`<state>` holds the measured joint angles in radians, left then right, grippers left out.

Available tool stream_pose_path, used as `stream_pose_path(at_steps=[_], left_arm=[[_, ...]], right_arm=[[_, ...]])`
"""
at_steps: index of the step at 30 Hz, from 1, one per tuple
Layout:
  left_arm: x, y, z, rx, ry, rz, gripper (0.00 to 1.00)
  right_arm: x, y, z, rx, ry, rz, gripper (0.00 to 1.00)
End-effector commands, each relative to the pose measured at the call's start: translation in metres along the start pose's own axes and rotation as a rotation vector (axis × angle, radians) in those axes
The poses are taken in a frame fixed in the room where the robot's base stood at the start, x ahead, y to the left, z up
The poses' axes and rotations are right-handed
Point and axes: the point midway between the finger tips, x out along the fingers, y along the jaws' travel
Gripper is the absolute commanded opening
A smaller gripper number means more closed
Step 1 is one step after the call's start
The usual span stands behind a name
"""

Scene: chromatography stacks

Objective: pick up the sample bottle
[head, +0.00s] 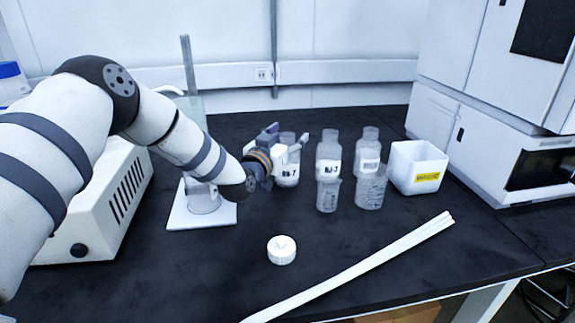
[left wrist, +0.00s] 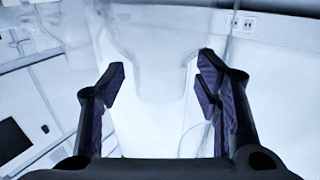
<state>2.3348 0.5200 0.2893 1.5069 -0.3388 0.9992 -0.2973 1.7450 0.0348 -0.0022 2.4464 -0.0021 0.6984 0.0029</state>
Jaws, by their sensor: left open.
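Three clear bottles with white labels stand in a row on the black bench: a left one (head: 289,175), a middle one (head: 328,150) and a right one (head: 368,150). Their label text is too small to read surely. My left gripper (head: 286,143) is open at the left bottle, its fingers near the bottle's upper part and partly hiding it. In the left wrist view, the open left gripper (left wrist: 160,80) has a pale, see-through bottle shape (left wrist: 155,60) between and beyond its fingers, with gaps on both sides. My right gripper is not in view.
Small clear beakers (head: 328,196) stand before the middle and right bottles. A white ribbed cap (head: 282,250) and long white rods (head: 370,262) lie in front. A white bin (head: 402,178) stands right, a stand with a white base (head: 190,216) left. Large instruments flank the bench.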

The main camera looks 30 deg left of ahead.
Motion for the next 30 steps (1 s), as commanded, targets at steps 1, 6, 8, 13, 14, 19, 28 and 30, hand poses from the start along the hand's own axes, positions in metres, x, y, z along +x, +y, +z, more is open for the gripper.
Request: stream_pose_path(at_steps=[1,6,8,13,14,19,28,30], left_arm=[[0.000,0.000,-0.001,0.000,0.001,0.000,0.53],[0.000,0.000,-0.001,0.000,0.001,0.000,0.15],[0.000,0.000,-0.001,0.000,0.001,0.000,0.01],[0.000,0.000,-0.001,0.000,0.003,-0.001,0.00],[0.000,0.000,-0.001,0.000,0.003,-0.001,0.00],[0.000,0.000,-0.004,0.000,0.003,-0.001,0.00],[-0.014,0.017,-0.068,-0.001,0.016,0.004,0.00],[-0.025,0.030,-0.090,0.000,0.019,0.005,0.00]], right_arm=[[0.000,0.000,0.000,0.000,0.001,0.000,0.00],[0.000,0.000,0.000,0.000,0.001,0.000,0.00],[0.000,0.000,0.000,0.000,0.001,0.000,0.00],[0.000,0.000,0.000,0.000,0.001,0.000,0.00],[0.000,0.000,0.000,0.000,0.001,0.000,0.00],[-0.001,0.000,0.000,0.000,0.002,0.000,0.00],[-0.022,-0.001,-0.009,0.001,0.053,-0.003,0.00],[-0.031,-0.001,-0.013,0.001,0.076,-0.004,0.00]])
